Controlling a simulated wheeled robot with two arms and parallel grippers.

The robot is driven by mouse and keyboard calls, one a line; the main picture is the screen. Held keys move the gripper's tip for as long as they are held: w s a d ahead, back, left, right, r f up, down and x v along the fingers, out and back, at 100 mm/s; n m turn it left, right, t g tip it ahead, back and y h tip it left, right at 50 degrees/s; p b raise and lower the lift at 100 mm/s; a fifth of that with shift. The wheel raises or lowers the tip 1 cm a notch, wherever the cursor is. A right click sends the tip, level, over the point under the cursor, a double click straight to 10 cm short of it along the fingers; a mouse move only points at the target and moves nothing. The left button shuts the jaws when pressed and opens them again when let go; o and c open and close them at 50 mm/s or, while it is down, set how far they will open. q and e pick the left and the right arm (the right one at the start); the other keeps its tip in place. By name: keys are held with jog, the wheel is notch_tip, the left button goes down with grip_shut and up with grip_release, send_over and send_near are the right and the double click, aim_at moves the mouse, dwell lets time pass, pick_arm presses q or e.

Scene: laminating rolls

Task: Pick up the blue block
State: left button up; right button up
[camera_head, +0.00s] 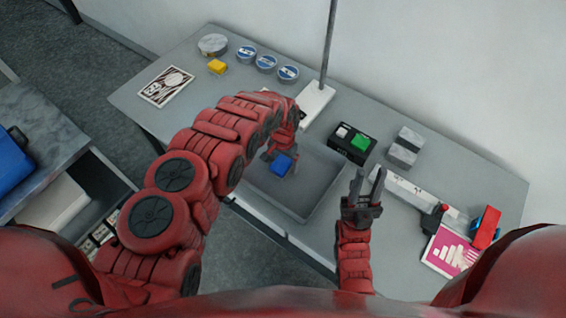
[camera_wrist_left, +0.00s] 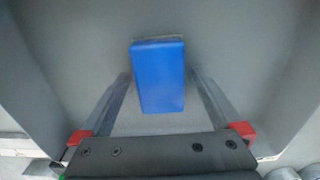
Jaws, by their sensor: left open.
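The blue block (camera_head: 281,165) is in the grey tray (camera_head: 321,172), near its left side in the head view. In the left wrist view the blue block (camera_wrist_left: 158,77) stands upright in the picture between the two fingers. My left gripper (camera_head: 275,158) is over the tray, right at the block, and is open. In the wrist view my left gripper (camera_wrist_left: 163,92) shows a finger on either side of the block, with gaps visible. My right gripper (camera_head: 368,184) is open and empty, just right of the tray.
A black box with a green block (camera_head: 362,143) stands behind the tray. Grey blocks (camera_head: 404,147) and a white strip (camera_head: 420,194) lie to the right. A pole on a white base (camera_head: 316,101) rises behind.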

aim_at(283, 161)
pick_arm(q)
jog(key=shift+c, duration=0.3)
jog(key=c, duration=1.4)
jog(key=shift+o, duration=0.2)
jog(key=shift+r, duration=0.15)
jog(key=shift+r+b, duration=0.3)
jog(key=shift+r, duration=0.15)
notch_tip(283, 161, up, 6)
jog(key=shift+f+b, duration=0.15)
jog(key=shift+b, duration=1)
notch_tip(283, 161, up, 2)
jog(key=shift+r, duration=0.2)
jog(key=shift+r+p, duration=0.3)
jog(key=shift+r, duration=0.15)
